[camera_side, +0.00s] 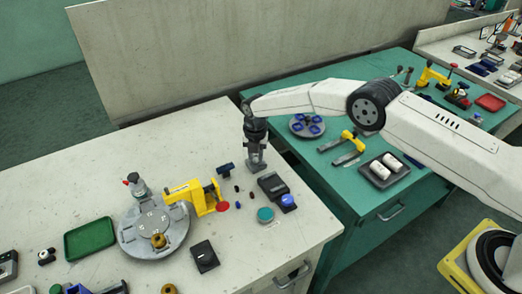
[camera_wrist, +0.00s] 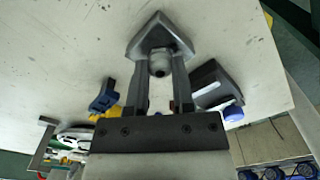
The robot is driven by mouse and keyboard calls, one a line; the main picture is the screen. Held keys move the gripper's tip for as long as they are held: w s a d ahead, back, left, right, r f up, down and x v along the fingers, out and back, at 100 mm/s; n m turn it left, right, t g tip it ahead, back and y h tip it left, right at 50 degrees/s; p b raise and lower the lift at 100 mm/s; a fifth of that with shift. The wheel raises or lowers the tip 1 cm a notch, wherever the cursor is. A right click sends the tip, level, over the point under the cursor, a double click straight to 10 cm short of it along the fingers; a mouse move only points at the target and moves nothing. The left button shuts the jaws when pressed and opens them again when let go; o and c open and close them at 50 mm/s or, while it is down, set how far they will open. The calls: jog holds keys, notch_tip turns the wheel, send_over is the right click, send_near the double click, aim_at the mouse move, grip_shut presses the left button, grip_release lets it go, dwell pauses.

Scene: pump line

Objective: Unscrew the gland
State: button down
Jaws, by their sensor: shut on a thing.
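My gripper (camera_side: 256,152) points down at the far part of the pale bench. In the wrist view its two fingers (camera_wrist: 160,66) are shut on a small light-grey round part (camera_wrist: 159,60), which seems to be the gland. A dark grey angular block (camera_wrist: 150,35) lies just beyond and around it; the same grey block (camera_side: 257,167) shows below the fingers in the side view. The fingers hide the gland's sides, and its thread is not visible.
A black unit with a blue knob (camera_side: 272,185) stands close at the right, and a dark blue piece (camera_side: 226,170) at the left. A yellow clamp (camera_side: 195,193) and round grey plate (camera_side: 180,233) are nearer, with a green tray (camera_side: 90,238) beside them.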

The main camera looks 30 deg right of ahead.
jog(key=n, duration=0.6)
jog(key=shift+n, duration=0.4)
jog(key=c, duration=0.7)
grip_release()
jog(key=shift+o, duration=0.2)
jog(key=shift+r, duration=0.1)
jog(key=shift+r, duration=2.2)
